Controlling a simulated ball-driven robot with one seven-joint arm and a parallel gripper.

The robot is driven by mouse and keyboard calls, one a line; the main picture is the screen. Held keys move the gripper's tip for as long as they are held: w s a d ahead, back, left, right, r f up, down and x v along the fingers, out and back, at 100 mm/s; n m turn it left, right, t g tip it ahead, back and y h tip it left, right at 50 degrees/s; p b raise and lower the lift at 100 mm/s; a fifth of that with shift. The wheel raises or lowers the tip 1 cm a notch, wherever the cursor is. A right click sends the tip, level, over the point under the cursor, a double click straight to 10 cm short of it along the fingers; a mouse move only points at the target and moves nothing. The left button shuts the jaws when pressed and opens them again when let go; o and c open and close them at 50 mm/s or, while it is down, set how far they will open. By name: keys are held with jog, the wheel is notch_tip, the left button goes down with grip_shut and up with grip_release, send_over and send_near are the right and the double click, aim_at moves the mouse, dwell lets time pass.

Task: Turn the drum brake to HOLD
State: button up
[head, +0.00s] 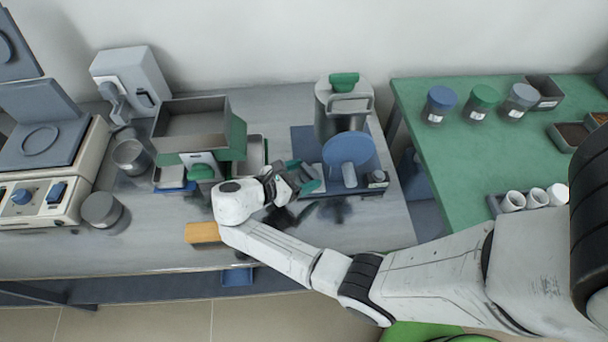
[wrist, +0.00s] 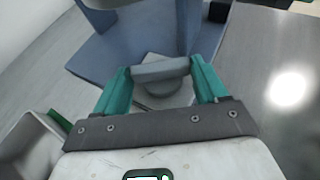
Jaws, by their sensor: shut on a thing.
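The drum unit stands on a blue base plate (head: 303,138) on the grey bench in the head view, with an upright blue disc (head: 350,149) at its front. My gripper (head: 303,176) is at the left front of this unit. In the wrist view, my teal fingers (wrist: 160,72) are shut on the sides of a grey bar-shaped knob (wrist: 161,68), which I take to be the drum brake. The knob sits over a pale plate (wrist: 165,98) beside the blue base (wrist: 120,45). In the head view my gripper hides the knob. No HOLD mark can be read.
A grey canister with a green top (head: 343,80) stands behind the disc. Left of my gripper are a grey open bin (head: 192,115), a green knob (head: 201,172) and an orange block (head: 203,232). A green table (head: 480,150) with jars and cups stands to the right.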

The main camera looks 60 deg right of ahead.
jog(key=shift+w+d+m+g+y, duration=0.1)
jog(key=shift+w+m+g+y, duration=0.1)
jog(key=shift+m+g+y, duration=0.45)
jog(key=shift+w+d+m+g+y, duration=0.15)
jog(key=shift+m+g+y, duration=0.2)
jog(key=shift+m+g, duration=0.6)
jog(key=o, duration=0.8)
jog(key=shift+a, duration=0.1)
jog(key=shift+g, duration=0.3)
jog(key=shift+w+a+r, duration=0.25)
jog(key=shift+w+a, duration=0.05)
jog(key=p+v, duration=0.1)
jog(key=v, duration=0.8)
jog(key=shift+w+a+r+p, duration=0.15)
jog(key=shift+w+a+p, duration=0.05)
jog(key=shift+a+p, duration=0.2)
jog(key=shift+c, duration=0.5)
